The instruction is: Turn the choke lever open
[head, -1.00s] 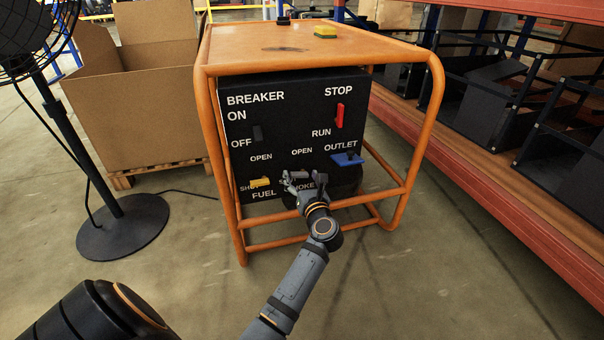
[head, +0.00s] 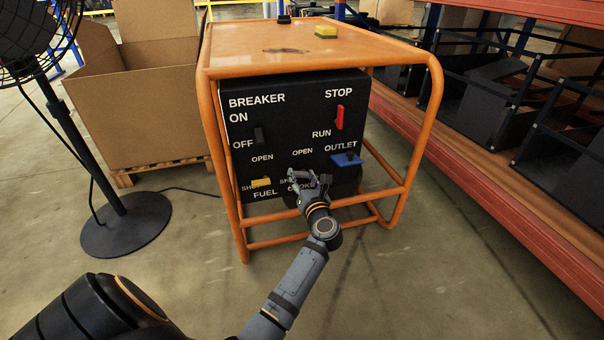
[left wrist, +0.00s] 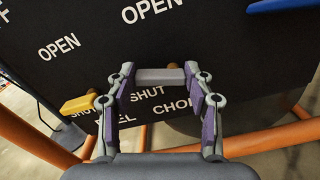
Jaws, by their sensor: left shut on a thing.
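The black generator panel (head: 290,120) faces me inside an orange frame. The choke lever (left wrist: 160,77) is a light grey bar lying roughly level in the left wrist view, above the SHUT and CHOKE labels. My left gripper (head: 303,180) is at the lower middle of the panel. Its two purple-padded fingers stand at the two ends of the lever and are shut on it. The gripper hides most of the lever in the head view. The OPEN label for the choke shows above the gripper. My right gripper is in neither view.
The yellow fuel lever (head: 261,183) is just left of my gripper. A blue outlet piece (head: 346,159) is to the right, with a red switch (head: 340,117) above. Orange frame bars (head: 350,200) run low in front. A fan (head: 120,215) and a cardboard box (head: 140,90) stand left.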

